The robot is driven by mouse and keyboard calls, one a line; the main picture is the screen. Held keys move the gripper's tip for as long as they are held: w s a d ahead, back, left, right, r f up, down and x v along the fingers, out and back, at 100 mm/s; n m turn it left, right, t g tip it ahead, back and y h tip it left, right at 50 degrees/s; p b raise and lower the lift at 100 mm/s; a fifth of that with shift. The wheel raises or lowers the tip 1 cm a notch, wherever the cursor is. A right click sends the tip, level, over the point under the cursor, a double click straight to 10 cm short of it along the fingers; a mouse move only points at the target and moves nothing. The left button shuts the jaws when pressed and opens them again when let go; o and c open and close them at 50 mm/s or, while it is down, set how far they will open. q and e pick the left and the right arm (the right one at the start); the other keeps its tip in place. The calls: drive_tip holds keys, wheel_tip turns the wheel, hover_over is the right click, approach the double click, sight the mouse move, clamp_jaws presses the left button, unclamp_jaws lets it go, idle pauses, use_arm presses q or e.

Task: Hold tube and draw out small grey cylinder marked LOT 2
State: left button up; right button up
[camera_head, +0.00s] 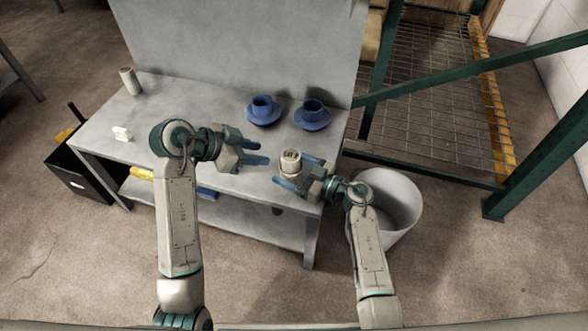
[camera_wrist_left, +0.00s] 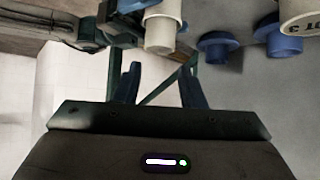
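A beige tube (camera_head: 290,167) with a small grey cylinder (camera_head: 290,155) at its top stands between the fingers of my right gripper (camera_head: 289,170), near the table's front right. The fingers appear to close on its sides. Marks on its top are too small to read. My left gripper (camera_head: 264,152) is open and empty, just left of the tube. In the left wrist view the left fingers (camera_wrist_left: 161,85) are apart; beyond them the tube (camera_wrist_left: 165,8) hangs inverted in the picture, with the narrower cylinder (camera_wrist_left: 160,36) sticking out.
Two blue cups on saucers (camera_head: 263,113) (camera_head: 312,116) stand behind the grippers. Another beige cylinder (camera_head: 130,81) and a small white block (camera_head: 122,134) are at the left. A pale object reading "OT 3" (camera_wrist_left: 302,20) shows in the wrist view. A white bin (camera_head: 400,205) stands right of the table.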

drive_tip(key=c, duration=1)
use_arm(q)
drive_tip(key=o, duration=0.7)
drive_tip(key=shift+c, duration=0.2)
drive_tip(key=shift+o, duration=0.4)
drive_tip(key=shift+f+m, duration=0.15)
drive_tip(key=shift+m, duration=0.35)
drive_tip(key=m+t+h, duration=0.5)
drive_tip(key=m+t, duration=0.1)
drive_tip(key=m, duration=2.7)
approach(283, 164)
drive_tip(key=x, duration=1.2)
drive_tip(key=shift+w+d, duration=0.1)
drive_tip(key=shift+d, duration=0.15)
